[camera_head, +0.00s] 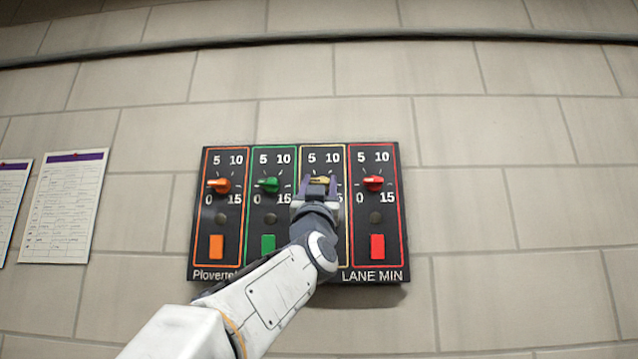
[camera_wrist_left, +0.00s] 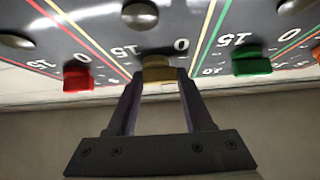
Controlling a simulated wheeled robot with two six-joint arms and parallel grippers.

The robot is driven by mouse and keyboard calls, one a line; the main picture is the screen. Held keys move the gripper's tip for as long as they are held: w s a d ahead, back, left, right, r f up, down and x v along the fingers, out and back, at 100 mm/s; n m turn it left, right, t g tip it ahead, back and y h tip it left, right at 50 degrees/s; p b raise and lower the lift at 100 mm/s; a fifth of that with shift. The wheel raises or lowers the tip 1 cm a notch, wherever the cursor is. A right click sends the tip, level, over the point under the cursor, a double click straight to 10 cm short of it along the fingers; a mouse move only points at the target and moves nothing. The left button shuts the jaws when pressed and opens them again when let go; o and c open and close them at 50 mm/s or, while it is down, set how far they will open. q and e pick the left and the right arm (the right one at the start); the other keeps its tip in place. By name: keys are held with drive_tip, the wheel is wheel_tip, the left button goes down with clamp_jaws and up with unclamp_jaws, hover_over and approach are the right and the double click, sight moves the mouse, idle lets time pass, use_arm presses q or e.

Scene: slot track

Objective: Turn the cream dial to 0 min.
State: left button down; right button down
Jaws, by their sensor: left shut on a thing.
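The cream dial (camera_head: 319,180) is on the third column of the black panel in the head view, inside a cream outline. Its numbers 5 and 10 show above it; those below are mostly covered by my gripper. In the left wrist view the dial (camera_wrist_left: 158,70) looks tan and sits between the two fingertips. My left gripper (camera_head: 318,187) is shut on the cream dial; in the left wrist view its fingers (camera_wrist_left: 158,80) flank it. Where the dial points is hard to tell. My right gripper is not in view.
An orange dial (camera_head: 219,185) and a green dial (camera_head: 268,184) are left of the cream one; a red dial (camera_head: 373,183) is close on its right. Coloured buttons sit below. A paper sheet (camera_head: 68,205) hangs on the wall at left. The wall at right is bare.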

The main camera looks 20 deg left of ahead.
use_arm(q)
drive_tip(key=shift+n+y, duration=0.9)
drive_tip(key=shift+n, duration=0.1)
drive_tip(key=shift+c, duration=1.5)
unclamp_jaws()
drive_tip(key=b+v, duration=0.7)
drive_tip(key=v, duration=0.3)
drive_tip(key=shift+s, duration=0.3)
drive_tip(key=shift+d+f, duration=0.1)
